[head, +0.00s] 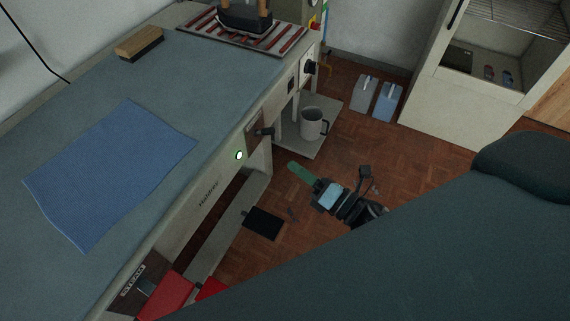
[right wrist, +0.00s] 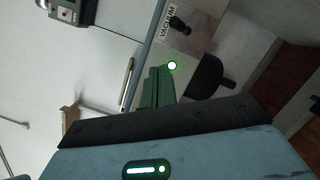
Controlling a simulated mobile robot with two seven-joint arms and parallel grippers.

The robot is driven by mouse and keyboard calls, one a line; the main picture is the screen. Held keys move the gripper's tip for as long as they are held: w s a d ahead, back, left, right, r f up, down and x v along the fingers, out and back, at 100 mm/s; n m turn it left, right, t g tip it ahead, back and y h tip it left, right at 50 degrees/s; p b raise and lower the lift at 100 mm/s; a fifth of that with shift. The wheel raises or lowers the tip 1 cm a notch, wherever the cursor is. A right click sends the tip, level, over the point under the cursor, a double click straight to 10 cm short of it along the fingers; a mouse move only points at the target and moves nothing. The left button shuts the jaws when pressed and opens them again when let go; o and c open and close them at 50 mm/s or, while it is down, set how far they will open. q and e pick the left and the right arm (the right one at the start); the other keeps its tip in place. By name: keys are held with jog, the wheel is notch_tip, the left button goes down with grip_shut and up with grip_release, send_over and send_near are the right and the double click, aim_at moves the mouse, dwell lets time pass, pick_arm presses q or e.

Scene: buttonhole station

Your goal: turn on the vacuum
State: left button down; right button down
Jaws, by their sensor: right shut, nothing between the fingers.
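The vacuum switch is a black toggle (head: 265,132) on a dark panel on the front of the ironing table, beside a lit green lamp (head: 239,155). In the right wrist view a label reads VACUUM beside the black switch (right wrist: 180,24), with the green lamp (right wrist: 171,65) lit near it. My right gripper (head: 298,171) has green fingers, shut and empty, out in front of the table and apart from the switch. Its fingers (right wrist: 156,76) point toward the panel in the wrist view. My left gripper is not in view.
A blue cloth (head: 110,170) and a brush (head: 139,43) lie on the table (head: 225,75). An iron stands on a striped rest (head: 205,27).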

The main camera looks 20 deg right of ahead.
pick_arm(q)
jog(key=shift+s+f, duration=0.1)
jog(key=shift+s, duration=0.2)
pick_arm(e)
jog(key=shift+s+d+r, duration=0.2)
jog(key=shift+s+r, duration=0.05)
jog(key=shift+s, duration=0.2)
jog(key=shift+s+d+r, duration=0.15)
jog(key=shift+s+r, duration=0.05)
jog(key=shift+s, duration=0.2)
